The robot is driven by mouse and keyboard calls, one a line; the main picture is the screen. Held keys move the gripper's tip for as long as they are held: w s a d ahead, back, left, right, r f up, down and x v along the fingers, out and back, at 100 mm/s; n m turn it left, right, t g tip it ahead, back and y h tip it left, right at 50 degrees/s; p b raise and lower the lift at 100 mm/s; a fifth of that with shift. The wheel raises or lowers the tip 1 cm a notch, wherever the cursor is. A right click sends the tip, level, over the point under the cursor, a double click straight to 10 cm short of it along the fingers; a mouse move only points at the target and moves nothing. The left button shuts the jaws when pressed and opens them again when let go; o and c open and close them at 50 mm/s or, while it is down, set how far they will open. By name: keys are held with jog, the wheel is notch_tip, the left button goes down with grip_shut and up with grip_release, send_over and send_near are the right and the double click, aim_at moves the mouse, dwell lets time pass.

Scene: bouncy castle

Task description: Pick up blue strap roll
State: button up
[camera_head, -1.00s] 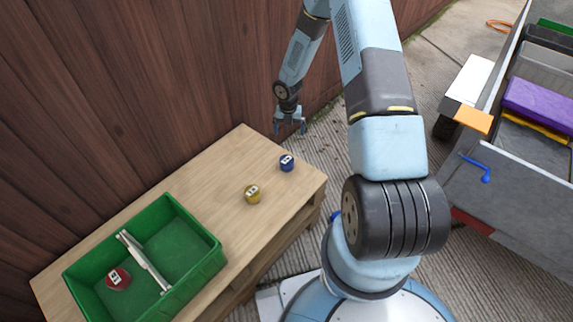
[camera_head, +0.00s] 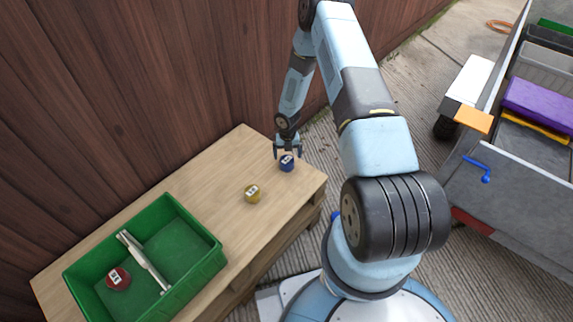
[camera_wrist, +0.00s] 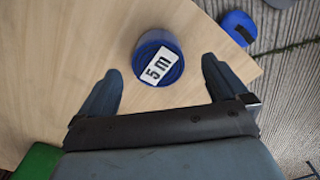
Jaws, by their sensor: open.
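The blue strap roll (camera_head: 287,163) sits on the wooden table (camera_head: 225,170) near its far right corner. In the wrist view the blue strap roll (camera_wrist: 157,58) carries a white label reading "5 m" and lies just ahead of the fingers, roughly centred between them. My gripper (camera_head: 287,152) is open and empty, close to the roll at the table's far edge. In the wrist view my gripper (camera_wrist: 160,85) shows a finger on either side, with no clear contact with the roll.
A yellow roll (camera_head: 252,194) stands nearer on the table. A wooden wall (camera_head: 130,90) runs behind. A grey trailer (camera_head: 520,190) with bins stands at right.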

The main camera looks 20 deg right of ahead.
aim_at(287, 160)
jog(key=shift+s+a+f, duration=0.1)
jog(key=shift+a+f, duration=0.05)
jog(key=shift+f, duration=2.55)
jog(key=shift+c, duration=0.2)
jog(key=c, duration=1.2)
jog(key=shift+r, duration=0.1)
